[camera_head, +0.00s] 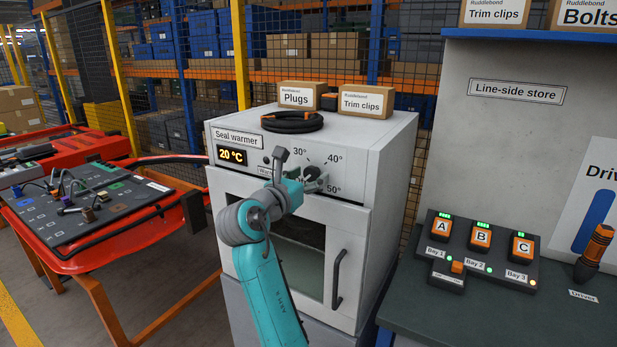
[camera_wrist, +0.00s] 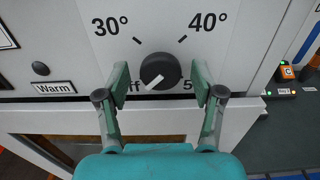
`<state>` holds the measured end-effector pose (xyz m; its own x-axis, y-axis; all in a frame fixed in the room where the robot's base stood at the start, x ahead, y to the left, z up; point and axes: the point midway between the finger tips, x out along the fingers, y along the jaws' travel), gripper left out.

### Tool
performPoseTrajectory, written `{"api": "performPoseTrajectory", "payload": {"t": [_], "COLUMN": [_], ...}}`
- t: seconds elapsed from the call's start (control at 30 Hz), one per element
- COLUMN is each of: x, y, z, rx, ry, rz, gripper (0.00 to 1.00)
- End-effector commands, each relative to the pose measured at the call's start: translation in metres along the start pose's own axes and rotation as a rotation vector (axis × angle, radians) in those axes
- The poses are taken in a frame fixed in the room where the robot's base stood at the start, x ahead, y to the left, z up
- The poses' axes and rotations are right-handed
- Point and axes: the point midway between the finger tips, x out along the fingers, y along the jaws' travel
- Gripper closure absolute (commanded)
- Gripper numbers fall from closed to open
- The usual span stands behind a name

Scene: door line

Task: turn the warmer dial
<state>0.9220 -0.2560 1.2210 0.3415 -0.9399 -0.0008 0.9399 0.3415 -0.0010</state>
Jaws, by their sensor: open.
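The warmer dial (camera_wrist: 160,70) is a round black knob with a white pointer line on the warmer's front. Its pointer slants to the lower left, toward the partly hidden "off" mark. The 30° and 40° marks show above it. The 50° mark is partly covered by my right finger. My gripper (camera_wrist: 160,85) is open, one finger on each side of the dial, with gaps visible between fingers and knob. In the head view my gripper (camera_head: 297,172) is at the panel and partly hides the dial. The seal warmer (camera_head: 390,150) display (camera_head: 232,155) reads 20 °C.
A small dark button or lamp (camera_wrist: 40,68) sits above the "Warm" label (camera_wrist: 54,88). The oven door handle (camera_head: 338,279) is below the panel. A black ring (camera_head: 292,122) and cartons lie on top. A bench with a bay box (camera_head: 478,250) stands right, a red cart (camera_head: 120,260) left.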

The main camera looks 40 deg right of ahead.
Motion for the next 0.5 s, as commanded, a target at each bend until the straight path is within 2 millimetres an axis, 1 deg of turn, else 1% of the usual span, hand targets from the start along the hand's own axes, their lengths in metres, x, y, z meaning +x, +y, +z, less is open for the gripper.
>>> {"api": "performPoseTrajectory", "payload": {"t": [0.27, 0.3, 0.37, 0.4, 0.47, 0.5], "x": [0.0022, 0.0021, 0.0020, 0.0020, 0.0019, 0.0019], "y": [-0.0002, -0.0002, -0.0002, -0.0002, -0.0002, -0.0002], "z": [0.0002, 0.0002, 0.0002, 0.0003, 0.0003, 0.0002], "rx": [0.001, 0.001, 0.001, 0.001, 0.001, 0.001], "ry": [0.000, 0.000, 0.000, 0.000, -0.001, -0.001], "rz": [0.000, 0.000, 0.000, 0.000, 0.000, 0.000], "gripper": [0.33, 0.35, 0.50, 0.60, 0.75, 0.85]}}
